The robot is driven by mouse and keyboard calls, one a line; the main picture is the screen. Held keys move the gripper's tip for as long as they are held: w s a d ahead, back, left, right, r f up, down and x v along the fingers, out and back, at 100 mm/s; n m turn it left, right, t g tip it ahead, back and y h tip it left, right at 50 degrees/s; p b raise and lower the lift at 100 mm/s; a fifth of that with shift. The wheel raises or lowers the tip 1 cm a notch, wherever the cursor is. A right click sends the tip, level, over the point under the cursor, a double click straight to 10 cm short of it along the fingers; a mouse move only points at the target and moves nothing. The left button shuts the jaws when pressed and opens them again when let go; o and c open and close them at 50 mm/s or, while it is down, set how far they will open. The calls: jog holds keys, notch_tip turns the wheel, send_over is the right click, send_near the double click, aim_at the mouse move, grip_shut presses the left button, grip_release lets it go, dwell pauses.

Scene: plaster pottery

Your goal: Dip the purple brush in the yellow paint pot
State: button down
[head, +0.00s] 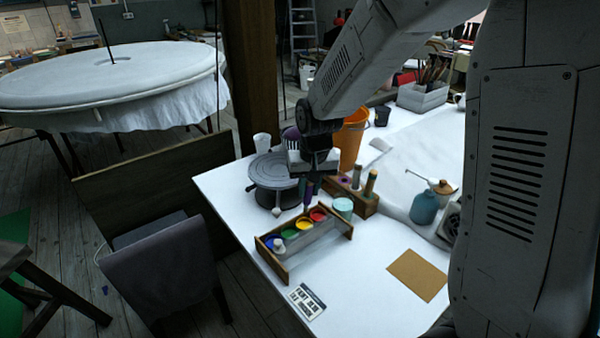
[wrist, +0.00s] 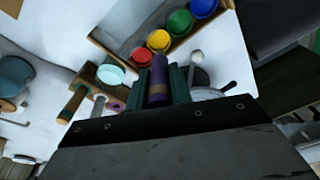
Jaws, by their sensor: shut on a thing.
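My gripper (head: 311,184) is shut on the purple brush (head: 308,198), which points downward above the white table. In the wrist view the purple brush (wrist: 159,78) sits between the two dark green fingers of my gripper (wrist: 164,84). The yellow paint pot (head: 304,224) stands in a wooden tray, between the red and green pots. It also shows in the wrist view (wrist: 158,40), just beyond the brush's far end. The brush looks held above and behind the pots, apart from the yellow paint. Its tip is hard to make out.
The wooden tray (head: 344,232) also holds red (head: 318,214), green (head: 290,233) and blue paint pots. A pale teal jar (head: 343,208) and a wooden brush holder (head: 363,205) stand to the right. A grey turntable (head: 272,172) is to the left. The table's front right is mostly clear around a tan sheet (head: 417,275).

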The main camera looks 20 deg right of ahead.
jog(key=shift+w+a+f, duration=0.1)
jog(key=shift+w+f, duration=0.15)
jog(key=shift+f, duration=3.25)
jog(key=shift+r, duration=0.1)
jog(key=shift+r, duration=3.45)
